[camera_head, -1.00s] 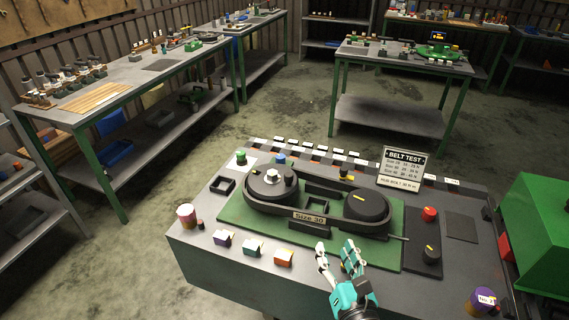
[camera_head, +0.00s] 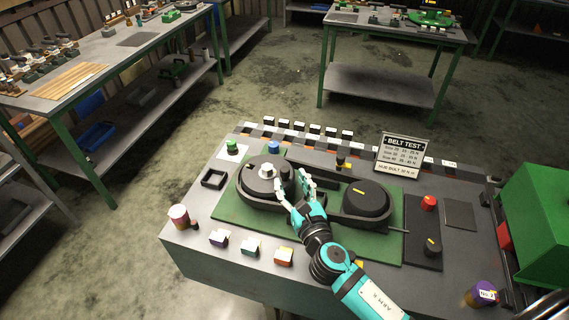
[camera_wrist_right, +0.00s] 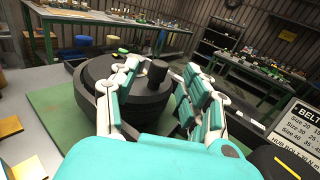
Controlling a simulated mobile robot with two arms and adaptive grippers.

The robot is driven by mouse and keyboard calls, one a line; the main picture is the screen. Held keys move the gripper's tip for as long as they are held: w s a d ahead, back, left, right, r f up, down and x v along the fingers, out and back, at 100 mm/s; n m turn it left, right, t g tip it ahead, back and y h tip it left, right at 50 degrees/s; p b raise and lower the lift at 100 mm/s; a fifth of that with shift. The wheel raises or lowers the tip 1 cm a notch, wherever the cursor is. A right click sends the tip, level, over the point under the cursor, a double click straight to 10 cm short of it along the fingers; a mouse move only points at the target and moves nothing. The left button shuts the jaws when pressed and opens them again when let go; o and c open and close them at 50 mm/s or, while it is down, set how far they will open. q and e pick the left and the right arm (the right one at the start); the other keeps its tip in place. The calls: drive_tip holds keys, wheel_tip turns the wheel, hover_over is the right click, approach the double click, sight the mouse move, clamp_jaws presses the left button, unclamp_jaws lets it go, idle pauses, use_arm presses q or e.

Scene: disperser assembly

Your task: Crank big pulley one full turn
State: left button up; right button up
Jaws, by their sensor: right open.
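The small pulley (camera_head: 367,198) with a yellow mark sits on the right. My left gripper is out of view.
A belt test sign (camera_head: 402,155) stands behind the small pulley. A red button (camera_head: 429,202) and a black knob (camera_head: 432,246) are on the right. Several coloured blocks (camera_head: 251,247) line the front edge.

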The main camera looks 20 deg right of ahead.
sight(286, 172)
drive_tip(key=w, duration=0.4)
drive_tip(key=shift+w+r, duration=0.1)
drive_tip(key=shift+w+p, duration=0.3)
drive_tip(key=shift+w, duration=0.25)
drive_tip(key=c, duration=0.4)
drive_tip(key=shift+a, duration=0.1)
clamp_jaws()
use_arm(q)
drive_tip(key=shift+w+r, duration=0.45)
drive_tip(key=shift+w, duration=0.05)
use_arm(e)
drive_tip(key=shift+w+f, duration=0.2)
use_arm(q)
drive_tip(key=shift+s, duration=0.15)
use_arm(e)
drive_tip(key=shift+a, duration=0.1)
